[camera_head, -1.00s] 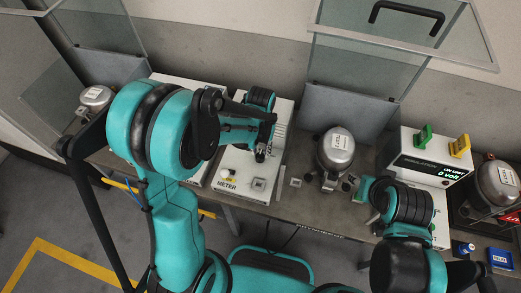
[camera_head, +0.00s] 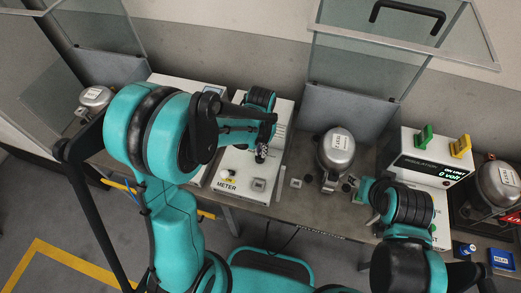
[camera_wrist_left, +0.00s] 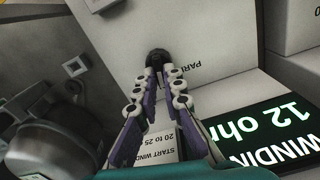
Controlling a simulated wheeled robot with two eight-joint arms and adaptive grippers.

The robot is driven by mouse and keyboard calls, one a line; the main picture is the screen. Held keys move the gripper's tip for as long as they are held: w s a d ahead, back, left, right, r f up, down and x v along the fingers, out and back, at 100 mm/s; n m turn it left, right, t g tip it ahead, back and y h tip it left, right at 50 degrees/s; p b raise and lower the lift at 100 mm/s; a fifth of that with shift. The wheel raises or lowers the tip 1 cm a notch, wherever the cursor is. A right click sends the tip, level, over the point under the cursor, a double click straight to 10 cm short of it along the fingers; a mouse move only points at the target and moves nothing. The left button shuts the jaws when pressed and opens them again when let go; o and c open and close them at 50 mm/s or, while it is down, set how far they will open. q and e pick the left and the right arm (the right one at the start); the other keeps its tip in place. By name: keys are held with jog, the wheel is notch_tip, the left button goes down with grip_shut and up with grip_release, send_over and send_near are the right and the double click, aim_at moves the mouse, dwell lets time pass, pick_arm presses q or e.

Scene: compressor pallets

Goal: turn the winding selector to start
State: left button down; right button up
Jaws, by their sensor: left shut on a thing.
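The winding selector is a small black knob (camera_wrist_left: 158,57) on the pale face of the meter box (camera_head: 229,173). In the left wrist view my left gripper (camera_wrist_left: 160,72) is shut on this knob, with its fingertips at the knob's sides. Labels beginning PARK and START WINDING 20 to 25 lie on the face around it. A display (camera_wrist_left: 270,125) reads WINDING and 12 ohm. In the head view my left gripper (camera_head: 262,153) reaches down onto the meter box, and the knob is hidden there. My right arm shows at the right, but I cannot make out its gripper.
A compressor (camera_head: 336,150) stands right of the meter box, and more stand at both ends of the bench.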

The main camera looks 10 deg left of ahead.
pick_arm(q)
jog(key=m, duration=0.4)
jog(key=shift+d+b, duration=0.15)
jog(key=shift+b, duration=0.2)
jog(key=shift+s+m, duration=0.1)
jog(key=shift+m, duration=1.9)
jog(key=c, duration=1.6)
grip_release()
jog(key=shift+c, duration=0.2)
notch_tip(320, 180, up, 12)
